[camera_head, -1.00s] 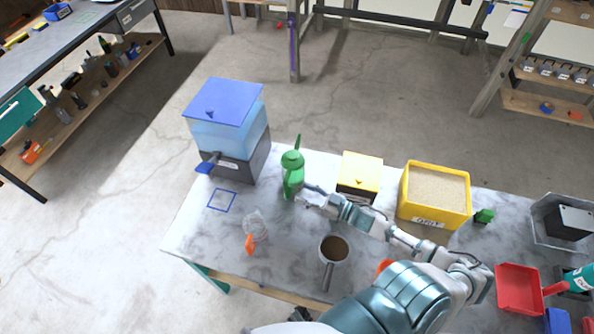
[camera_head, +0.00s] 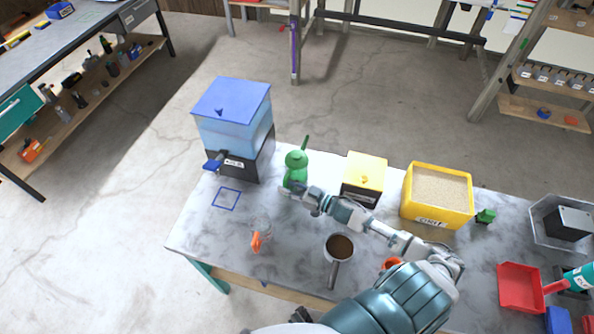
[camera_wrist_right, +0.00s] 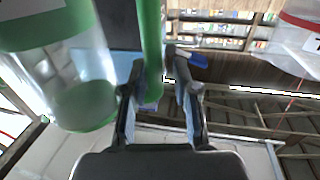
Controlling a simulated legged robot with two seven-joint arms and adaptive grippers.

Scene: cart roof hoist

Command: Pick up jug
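The green jug (camera_head: 296,168) stands upright at the table's back edge in the head view, beside the water dispenser. In the right wrist view its clear body with green parts (camera_wrist_right: 78,80) fills the left side, and its green handle (camera_wrist_right: 151,45) runs down between the fingers. My right gripper (camera_head: 287,192) is at the near side of the jug. In the right wrist view the gripper (camera_wrist_right: 158,95) is open, with its fingers either side of the handle and gaps visible. My left gripper is not in view.
A blue-lidded water dispenser (camera_head: 232,125) stands left of the jug. A yellow-topped box (camera_head: 365,172) and a yellow grit bin (camera_head: 435,195) stand to the right.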

